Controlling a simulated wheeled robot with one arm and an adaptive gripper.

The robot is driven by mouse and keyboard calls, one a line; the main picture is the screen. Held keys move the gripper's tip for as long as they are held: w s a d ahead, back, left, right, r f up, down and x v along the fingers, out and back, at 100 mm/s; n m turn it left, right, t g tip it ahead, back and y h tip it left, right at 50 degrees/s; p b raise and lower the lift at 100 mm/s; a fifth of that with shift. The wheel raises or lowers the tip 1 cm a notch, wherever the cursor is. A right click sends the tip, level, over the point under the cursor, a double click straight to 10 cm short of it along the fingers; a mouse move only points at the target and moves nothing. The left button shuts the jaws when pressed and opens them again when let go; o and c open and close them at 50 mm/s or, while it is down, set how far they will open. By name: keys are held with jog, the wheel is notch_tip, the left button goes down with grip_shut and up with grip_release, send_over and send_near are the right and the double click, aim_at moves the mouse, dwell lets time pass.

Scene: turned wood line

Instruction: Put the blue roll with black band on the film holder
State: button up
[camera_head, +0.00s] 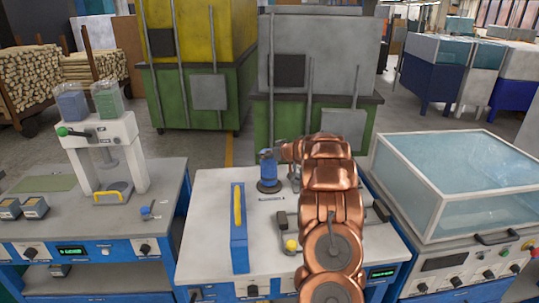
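A blue roll (267,166) stands upright at the back of the middle table. It sits on or just above a round dark base (269,187), which looks like the film holder; I cannot tell whether they touch. A black band is too small to make out clearly. My copper arm reaches over the table from the front, and my gripper (283,153) is at the right side of the roll's upper part. The fingers are small and partly hidden, so I cannot tell if they hold the roll.
A press (105,155) stands on the left table. A glass-topped machine (455,175) is at right. The table's left part is mostly clear.

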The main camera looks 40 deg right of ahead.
jog(key=shift+f, duration=0.25)
jog(key=o, duration=1.7)
jog(key=shift+f, duration=0.15)
jog(key=shift+b+v, duration=1.2)
jog(key=shift+v, duration=4.9)
jog(key=shift+w, duration=0.1)
